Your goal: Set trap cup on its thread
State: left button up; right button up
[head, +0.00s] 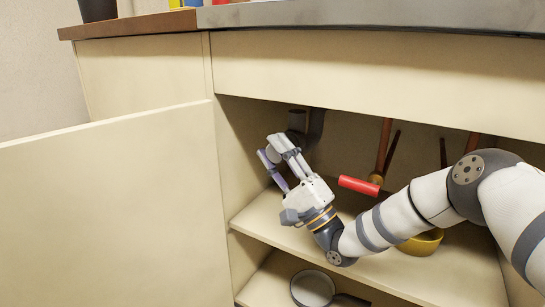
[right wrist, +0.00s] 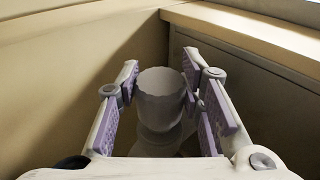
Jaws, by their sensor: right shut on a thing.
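My right gripper (head: 273,152) is inside the open cabinet, near its left inner wall, with its fingers pointing up and to the left. In the right wrist view it is shut on the grey trap cup (right wrist: 160,96), which sits between the purple finger pads with its notched rim showing. In the head view the fingers hide the cup. A dark grey drain pipe (head: 316,124) with a short open-looking end (head: 297,119) hangs just above and right of the fingertips. The thread itself is too small to make out. My left gripper is not in view.
The cabinet door (head: 110,215) stands open at left. A red-handled valve (head: 359,186) on copper pipe (head: 384,145) is right of my gripper. A yellow bowl (head: 421,244) stands on the shelf (head: 262,222) behind my arm. A round pan-like object (head: 312,287) lies below.

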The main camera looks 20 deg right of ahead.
jog(key=shift+w+d+b, duration=0.4)
jog(key=shift+w+d, duration=0.05)
jog(key=shift+d, duration=0.15)
jog(key=o, duration=1.1)
jog(key=shift+o, duration=0.2)
